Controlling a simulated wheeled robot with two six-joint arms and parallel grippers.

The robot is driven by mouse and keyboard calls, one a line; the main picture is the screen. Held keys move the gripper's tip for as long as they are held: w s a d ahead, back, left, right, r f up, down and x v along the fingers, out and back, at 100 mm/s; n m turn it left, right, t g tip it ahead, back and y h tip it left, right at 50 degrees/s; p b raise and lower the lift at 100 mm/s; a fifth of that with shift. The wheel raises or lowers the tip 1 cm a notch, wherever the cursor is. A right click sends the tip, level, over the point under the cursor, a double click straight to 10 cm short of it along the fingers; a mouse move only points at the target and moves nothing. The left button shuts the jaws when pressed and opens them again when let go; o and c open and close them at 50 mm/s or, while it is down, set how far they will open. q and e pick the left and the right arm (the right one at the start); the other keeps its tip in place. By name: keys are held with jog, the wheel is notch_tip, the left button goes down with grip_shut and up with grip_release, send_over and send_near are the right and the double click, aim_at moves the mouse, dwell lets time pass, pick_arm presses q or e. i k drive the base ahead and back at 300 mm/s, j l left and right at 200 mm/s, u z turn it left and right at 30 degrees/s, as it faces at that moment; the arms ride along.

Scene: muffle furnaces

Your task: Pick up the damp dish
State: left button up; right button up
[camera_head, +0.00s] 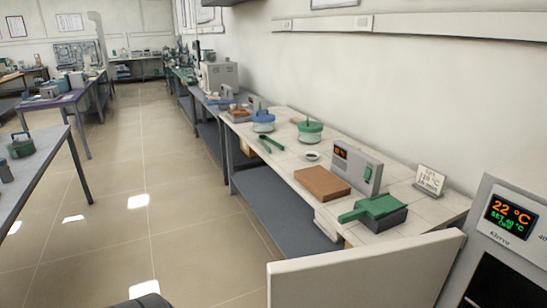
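A small white dish (312,156) with something dark in it stands on the light-tiled bench top at right of centre. It is between the green tongs (271,143) and a grey box with a red display (357,168). It is too small to tell if its contents are damp. Neither of my grippers is in view.
A furnace (510,228) reads 22 °C; a pale panel (365,270) stands before the bench. The left floor is open.

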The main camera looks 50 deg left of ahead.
aim_at(310, 156)
jog(key=u, duration=1.4)
jog(key=j+z, duration=0.1)
jog(key=z, duration=0.95)
jog(key=i+j+z, duration=0.1)
jog(key=j+z, duration=0.65)
jog(key=j, duration=0.3)
jog(key=k+j+z, duration=0.1)
jog(key=j+z, duration=0.3)
jog(key=k+j+z, duration=0.15)
jog(key=j+z, duration=0.2)
jog(key=j, duration=0.3)
